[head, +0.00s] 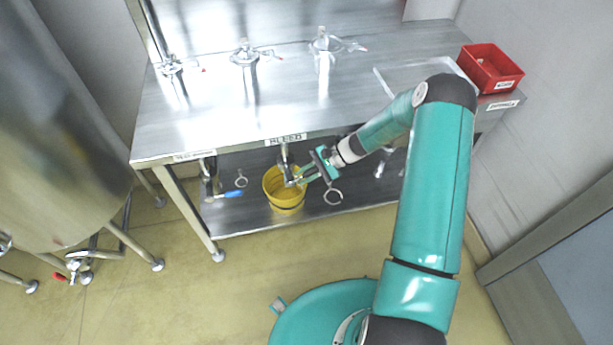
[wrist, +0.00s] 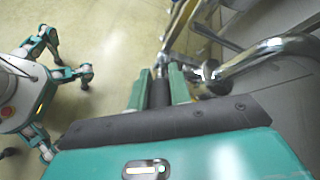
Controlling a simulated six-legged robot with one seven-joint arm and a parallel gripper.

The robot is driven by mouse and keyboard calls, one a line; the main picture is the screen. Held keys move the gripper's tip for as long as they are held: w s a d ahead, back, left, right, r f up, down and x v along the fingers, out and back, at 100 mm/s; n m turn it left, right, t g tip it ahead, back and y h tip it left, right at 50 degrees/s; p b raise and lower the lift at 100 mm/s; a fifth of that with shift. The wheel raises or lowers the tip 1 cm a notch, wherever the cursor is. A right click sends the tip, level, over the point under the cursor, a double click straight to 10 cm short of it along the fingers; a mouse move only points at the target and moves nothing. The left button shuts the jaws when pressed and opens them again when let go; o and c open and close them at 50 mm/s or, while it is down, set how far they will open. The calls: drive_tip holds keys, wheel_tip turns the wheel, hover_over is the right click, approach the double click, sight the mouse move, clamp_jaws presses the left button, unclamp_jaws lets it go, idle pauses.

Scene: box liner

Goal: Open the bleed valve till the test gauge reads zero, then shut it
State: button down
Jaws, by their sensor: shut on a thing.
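The bleed valve (head: 286,160) hangs under the front edge of the steel bench, below a label reading BLEED (head: 286,140). My gripper (head: 303,178) reaches it from the right, just above a yellow bucket (head: 285,201). In the wrist view my gripper (wrist: 160,90) has its two teal fingers closed on a dark handle (wrist: 160,92). Chrome pipework of the valve (wrist: 265,55) curves away to the right of the fingers. How far the handle is turned cannot be told. No gauge dial can be read in either view.
The steel bench (head: 215,120) carries several clamp fittings (head: 243,55) and a red bin (head: 490,68) at right. A blue-handled valve (head: 230,194) hangs left of the bucket. A large steel tank (head: 55,140) stands at left. The floor (head: 190,290) in front is clear.

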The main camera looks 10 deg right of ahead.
drive_tip(key=shift+a+r+h, duration=0.15)
drive_tip(key=shift+r+h, duration=0.15)
drive_tip(key=shift+h, duration=0.5)
drive_tip(key=c, duration=1.3)
unclamp_jaws()
drive_tip(key=shift+d+r, duration=0.3)
drive_tip(key=shift+d, duration=0.1)
drive_tip(key=d, duration=1.2)
drive_tip(key=shift+c, duration=0.4)
